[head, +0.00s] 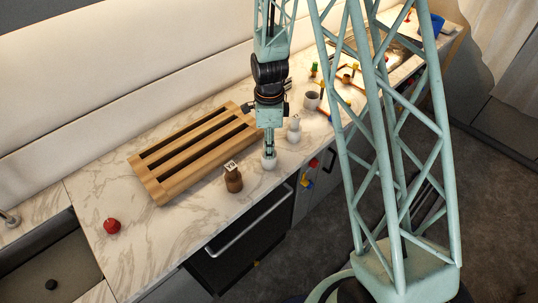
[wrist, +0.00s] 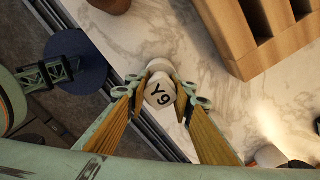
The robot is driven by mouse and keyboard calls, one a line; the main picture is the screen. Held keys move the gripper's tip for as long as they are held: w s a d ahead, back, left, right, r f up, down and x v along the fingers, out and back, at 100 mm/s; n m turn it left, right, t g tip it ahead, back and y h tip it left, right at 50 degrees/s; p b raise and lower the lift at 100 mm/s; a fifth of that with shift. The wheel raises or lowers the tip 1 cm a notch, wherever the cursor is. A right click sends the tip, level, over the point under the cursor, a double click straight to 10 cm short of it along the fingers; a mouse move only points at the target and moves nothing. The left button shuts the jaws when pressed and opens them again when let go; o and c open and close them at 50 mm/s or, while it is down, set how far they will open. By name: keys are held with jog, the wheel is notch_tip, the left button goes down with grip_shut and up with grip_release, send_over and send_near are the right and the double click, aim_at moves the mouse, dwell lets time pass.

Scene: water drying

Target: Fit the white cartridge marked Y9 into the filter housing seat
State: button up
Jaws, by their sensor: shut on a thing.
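The white cartridge marked Y9 (wrist: 160,90) is between the fingertips of my gripper (wrist: 160,88) in the wrist view, with its label facing the camera. In the head view my gripper (head: 269,148) points down at the counter, shut on the white cartridge (head: 269,163). The cartridge looks upright, at or just above the marble; I cannot tell if it touches. I cannot make out the filter housing seat for certain in either view.
A slatted wooden rack (head: 165,183) lies left of my gripper. A brown piece with a white labelled top (head: 233,180) stands close in front-left. Another white piece (head: 294,131) and a grey cup (head: 311,101) stand to the right. A red fruit (head: 112,226) is far left on otherwise clear marble.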

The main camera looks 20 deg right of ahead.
jog(key=shift+r, duration=0.15)
jog(key=shift+r+b, duration=0.35)
jog(key=shift+r, duration=1.15)
jog(key=s+d+r+b, duration=0.1)
jog(key=s+d+b, duration=0.1)
jog(key=s, duration=1.3)
jog(key=shift+s+d+r+b, duration=0.35)
jog(key=shift+s+d, duration=0.05)
jog(key=shift+d, duration=0.05)
jog(key=shift+w, duration=0.15)
